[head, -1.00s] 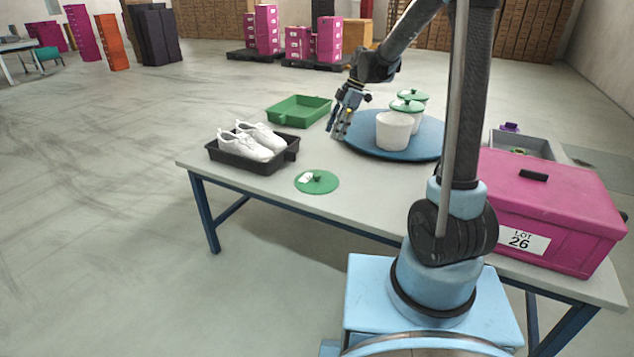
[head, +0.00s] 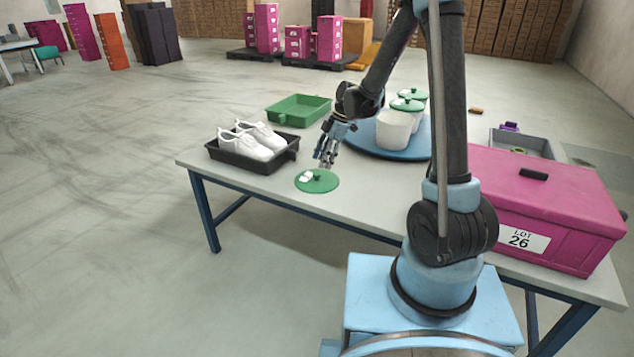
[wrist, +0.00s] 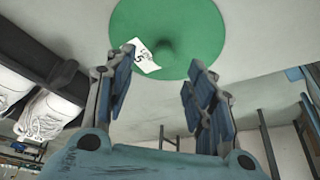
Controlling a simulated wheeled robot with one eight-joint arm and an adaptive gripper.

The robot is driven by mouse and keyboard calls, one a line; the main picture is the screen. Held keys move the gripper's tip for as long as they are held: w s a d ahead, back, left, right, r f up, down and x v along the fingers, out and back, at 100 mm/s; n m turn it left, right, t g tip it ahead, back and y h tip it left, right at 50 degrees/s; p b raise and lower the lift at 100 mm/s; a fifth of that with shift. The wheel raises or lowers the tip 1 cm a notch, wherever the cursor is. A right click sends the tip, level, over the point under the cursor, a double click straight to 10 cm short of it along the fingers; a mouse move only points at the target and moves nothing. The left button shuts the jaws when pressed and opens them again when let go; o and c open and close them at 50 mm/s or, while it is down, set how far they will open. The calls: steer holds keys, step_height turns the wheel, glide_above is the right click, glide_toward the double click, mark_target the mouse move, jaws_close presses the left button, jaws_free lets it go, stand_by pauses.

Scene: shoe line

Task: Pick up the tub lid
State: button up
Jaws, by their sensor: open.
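The tub lid (head: 317,181) is a flat green disc with a small knob and a white label, lying on the table near its front edge. In the wrist view the lid (wrist: 190,28) shows at the top middle, with its knob just beyond the fingers. My gripper (head: 325,164) is above the lid's far side, pointing down. My gripper (wrist: 160,85) is open, with nothing between its fingers. A white tub (head: 393,130) without a lid stands on the blue round board (head: 365,148), in front of tubs with green lids (head: 407,105).
A black tray (head: 228,157) with white shoes (head: 255,140) stands left of the lid. A green tray (head: 299,110) lies behind. A pink box (head: 550,190) marked LOT 26 and a grey bin (head: 538,142) stand right. The table (head: 240,186) is bare around the lid.

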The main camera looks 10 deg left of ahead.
mark_target(317, 173)
steer(key=shift+s+x, duration=0.15)
steer(key=shift+x, duration=1.25)
steer(key=shift+s+x, duration=0.15)
steer(key=shift+x, duration=1.25)
steer(key=shift+d, duration=0.1)
steer(key=shift+w, duration=0.1)
steer(key=c, duration=1.2)
